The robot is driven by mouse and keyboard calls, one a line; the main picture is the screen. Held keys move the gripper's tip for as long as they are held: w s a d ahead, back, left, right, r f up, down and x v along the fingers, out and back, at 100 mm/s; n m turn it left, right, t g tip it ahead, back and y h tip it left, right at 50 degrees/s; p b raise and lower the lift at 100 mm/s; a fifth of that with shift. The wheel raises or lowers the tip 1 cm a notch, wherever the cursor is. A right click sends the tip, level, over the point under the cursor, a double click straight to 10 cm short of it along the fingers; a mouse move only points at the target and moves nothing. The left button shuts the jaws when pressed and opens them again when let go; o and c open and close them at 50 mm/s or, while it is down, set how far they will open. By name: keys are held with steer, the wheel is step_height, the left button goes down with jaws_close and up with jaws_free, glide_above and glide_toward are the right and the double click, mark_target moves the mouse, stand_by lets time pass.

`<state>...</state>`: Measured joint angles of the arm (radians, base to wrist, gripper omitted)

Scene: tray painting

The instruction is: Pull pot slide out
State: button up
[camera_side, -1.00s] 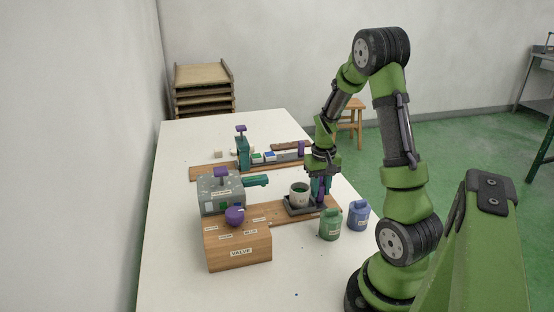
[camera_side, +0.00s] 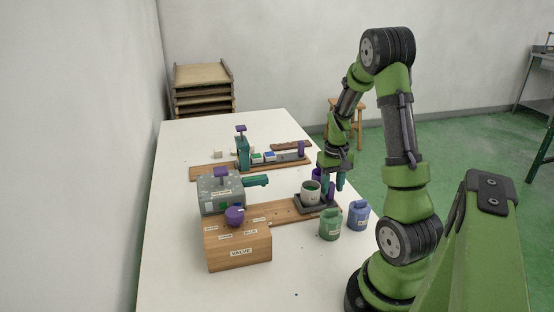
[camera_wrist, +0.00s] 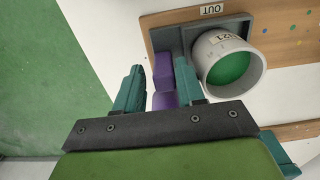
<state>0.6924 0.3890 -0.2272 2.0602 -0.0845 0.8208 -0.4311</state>
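The pot slide (camera_side: 301,208) is a dark grey tray on a wooden board, and it shows in the wrist view (camera_wrist: 174,42). A pale pot (camera_side: 311,196) with green inside stands upright on it; the pot also shows in the wrist view (camera_wrist: 250,82). The slide's purple handle (camera_wrist: 162,72) is between my gripper's teal fingers (camera_wrist: 160,76). The right finger lies close against the handle, and a narrow gap shows at the left finger. My gripper (camera_side: 333,185) is open around the handle at the slide's right end in the side view.
An OUT label (camera_wrist: 211,10) is on the board beside the slide. A green can (camera_side: 330,225) and a blue can (camera_side: 358,216) stand in front of my gripper. A wooden VALVE box (camera_side: 238,248) and a grey dispenser (camera_side: 221,197) stand left. The table's right edge is near.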

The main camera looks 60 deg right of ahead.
step_height(320, 180, up, 17)
steer(key=shift+f, duration=0.2)
stand_by(0.3)
steer(key=w+a+r+t, duration=0.1)
steer(key=w+a+t, duration=0.1)
steer(key=a, duration=0.6)
steer(key=w+a+t, duration=0.2)
steer(key=w+a, duration=0.1)
steer(key=a, duration=0.6)
steer(key=s+a+r+n+t+y, duration=0.1)
steer(key=s+a+n, duration=0.1)
steer(key=a, duration=0.5)
steer(key=s+a+r+n+t+y, duration=0.1)
steer(key=s+a+n+t, duration=0.1)
steer(key=a, duration=0.5)
steer(key=shift+a+r+n, duration=0.2)
steer(key=shift+r+n, duration=0.05)
steer(key=shift+n, duration=0.25)
steer(key=shift+s, duration=0.1)
